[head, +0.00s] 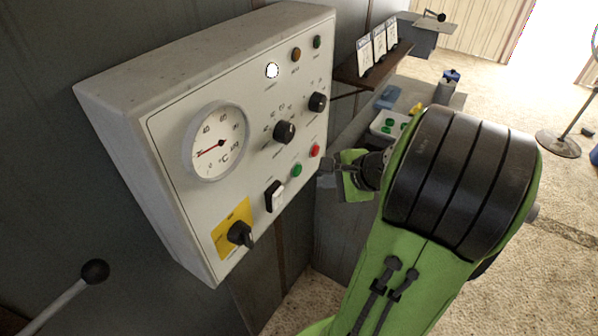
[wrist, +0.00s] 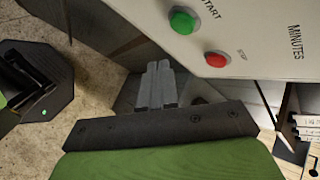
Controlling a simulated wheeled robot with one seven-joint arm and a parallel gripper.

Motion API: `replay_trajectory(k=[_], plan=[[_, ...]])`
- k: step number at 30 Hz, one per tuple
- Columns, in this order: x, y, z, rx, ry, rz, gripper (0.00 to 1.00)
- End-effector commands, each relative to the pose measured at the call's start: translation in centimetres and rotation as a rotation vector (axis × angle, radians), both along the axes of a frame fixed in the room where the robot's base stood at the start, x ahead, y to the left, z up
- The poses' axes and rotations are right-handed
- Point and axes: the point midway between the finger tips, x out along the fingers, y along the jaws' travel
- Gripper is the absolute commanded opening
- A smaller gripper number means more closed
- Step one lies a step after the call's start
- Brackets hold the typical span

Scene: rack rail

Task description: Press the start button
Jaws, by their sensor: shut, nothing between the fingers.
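The green start button (head: 297,170) is low on the right part of the pale control panel (head: 185,100). In the wrist view the green button (wrist: 184,20) sits beside the word START. The red stop button (head: 315,151) is just up and right of it, and it also shows in the wrist view (wrist: 217,59). My gripper (head: 325,165) is just right of the panel's right edge in the head view, close to both buttons. In the wrist view its fingers (wrist: 157,86) are shut together and empty. They appear clear of the green button; the exact gap is hard to judge.
A dial gauge (head: 217,142), black knobs (head: 284,132), a rocker switch (head: 274,196) and a rotary switch on a yellow plate (head: 240,234) crowd the panel. A black-knobbed lever (head: 95,271) stands lower left. A shelf with cards (head: 377,50) is behind.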

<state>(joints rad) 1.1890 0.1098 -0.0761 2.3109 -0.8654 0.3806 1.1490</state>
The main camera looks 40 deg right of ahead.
Motion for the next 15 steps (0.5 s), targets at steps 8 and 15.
replay_trajectory(k=[8, 15], plan=[[2.6, 0.9, 0.1, 0.000, 0.000, 0.001, 0.00], [2.7, 0.9, 0.0, 0.000, -0.001, 0.000, 0.00]])
